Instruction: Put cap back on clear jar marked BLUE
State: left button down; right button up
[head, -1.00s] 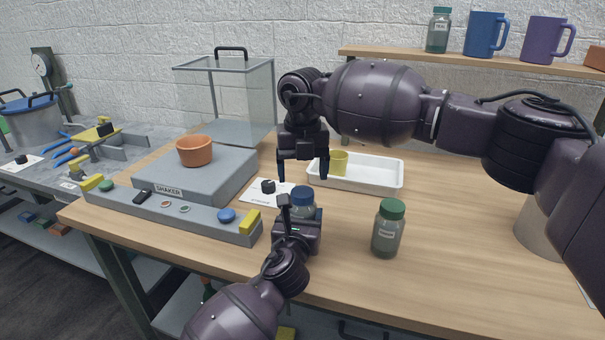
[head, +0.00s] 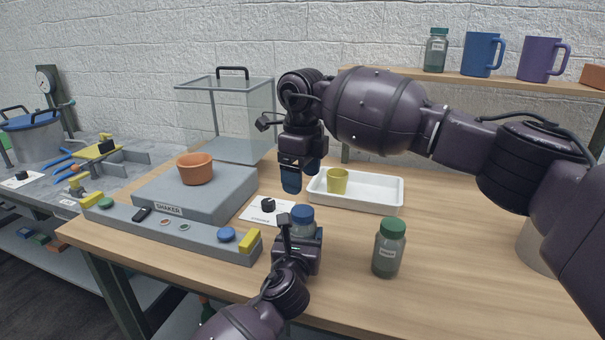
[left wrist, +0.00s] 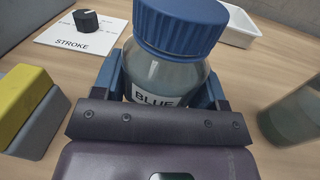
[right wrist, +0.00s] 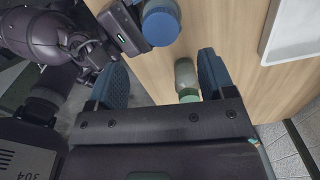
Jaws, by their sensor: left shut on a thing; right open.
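The clear jar (left wrist: 150,80) marked BLUE stands upright, its label readable in the left wrist view. The blue cap (left wrist: 180,24) sits on its mouth; whether it is screwed tight I cannot tell. The cap also shows in the head view (head: 302,214) and the right wrist view (right wrist: 161,22). My left gripper (head: 299,238) is shut on the jar's body, a finger on each side. My right gripper (head: 302,175) is open and empty, above and behind the jar in the head view. Its spread blue fingers (right wrist: 162,78) show in the right wrist view, apart from the cap.
A green-capped jar (head: 388,250) stands to the right. A white tray (head: 375,205) with a yellow cup (head: 337,181) lies behind. The shaker (head: 220,190) with an orange bowl (head: 195,168) is at left. A STROKE card with a black knob (head: 268,205) lies beside it. The right front table is clear.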

aim_at(303, 210)
jog(key=shift+n, duration=0.8)
jog(key=shift+f, duration=0.15)
jog(key=shift+f, duration=3.9)
jog(key=c, duration=0.9)
jog(key=o, duration=1.1)
jog(key=shift+c, duration=0.2)
jog(key=shift+r, duration=0.15)
notch_tip(303, 210, up, 12)
